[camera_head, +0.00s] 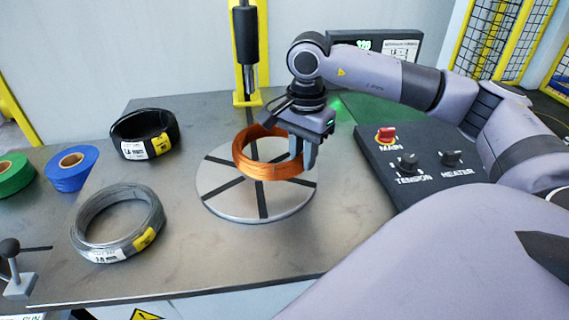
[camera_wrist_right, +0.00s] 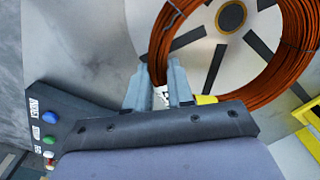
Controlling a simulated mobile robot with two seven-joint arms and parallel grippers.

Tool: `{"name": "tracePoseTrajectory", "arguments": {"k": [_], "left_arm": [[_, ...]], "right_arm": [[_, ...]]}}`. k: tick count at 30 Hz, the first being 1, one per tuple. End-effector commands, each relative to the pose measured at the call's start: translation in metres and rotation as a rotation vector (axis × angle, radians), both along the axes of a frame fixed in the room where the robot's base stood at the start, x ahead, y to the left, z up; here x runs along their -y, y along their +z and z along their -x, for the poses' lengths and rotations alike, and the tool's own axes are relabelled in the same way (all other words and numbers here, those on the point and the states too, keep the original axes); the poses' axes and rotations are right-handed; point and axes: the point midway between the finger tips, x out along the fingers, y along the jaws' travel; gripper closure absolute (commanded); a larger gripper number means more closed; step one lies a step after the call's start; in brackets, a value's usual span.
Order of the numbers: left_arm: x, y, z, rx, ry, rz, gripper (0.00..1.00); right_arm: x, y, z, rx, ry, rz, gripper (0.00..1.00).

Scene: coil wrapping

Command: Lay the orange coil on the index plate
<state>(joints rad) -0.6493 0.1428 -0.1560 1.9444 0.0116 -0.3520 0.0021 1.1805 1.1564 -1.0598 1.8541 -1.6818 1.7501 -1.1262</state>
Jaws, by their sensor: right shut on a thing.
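The orange coil (camera_head: 262,168) is over the round index plate (camera_head: 222,205), which is light grey with dark radial strips. My right gripper (camera_head: 303,160) is shut on the coil's right side. In the right wrist view the gripper (camera_wrist_right: 160,85) has its fingers on either side of the coil's wall (camera_wrist_right: 165,45). A white and yellow label shows by the fingers there. The index plate (camera_wrist_right: 215,30) with its hub shows through the coil's opening. I cannot tell whether the coil touches the plate. My left gripper is not in view.
A black coil (camera_head: 146,130) and a grey coil (camera_head: 90,212) lie on the table left of the plate. Blue tape (camera_head: 72,168) and green tape (camera_head: 14,172) are farther left. A control panel (camera_head: 425,185) with knobs is to the right. A yellow post (camera_head: 262,70) stands behind the plate.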

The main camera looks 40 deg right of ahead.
Motion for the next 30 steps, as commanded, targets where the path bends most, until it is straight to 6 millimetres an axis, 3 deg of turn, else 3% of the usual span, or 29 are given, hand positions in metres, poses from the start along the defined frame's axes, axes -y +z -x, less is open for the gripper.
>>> {"name": "tracePoseTrajectory", "arguments": {"k": [3,9,21,30], "left_arm": [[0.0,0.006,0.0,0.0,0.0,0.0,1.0],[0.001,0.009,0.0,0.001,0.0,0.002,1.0],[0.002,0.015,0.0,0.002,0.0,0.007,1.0],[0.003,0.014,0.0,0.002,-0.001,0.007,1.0]], "right_arm": [[-0.017,0.005,-0.012,0.009,0.002,-0.002,1.0],[-0.031,0.003,-0.02,0.008,0.0,-0.002,1.0],[-0.031,-0.032,-0.02,0.006,-0.002,0.0,1.0],[-0.031,-0.034,-0.02,0.007,-0.001,0.0,1.0]]}}
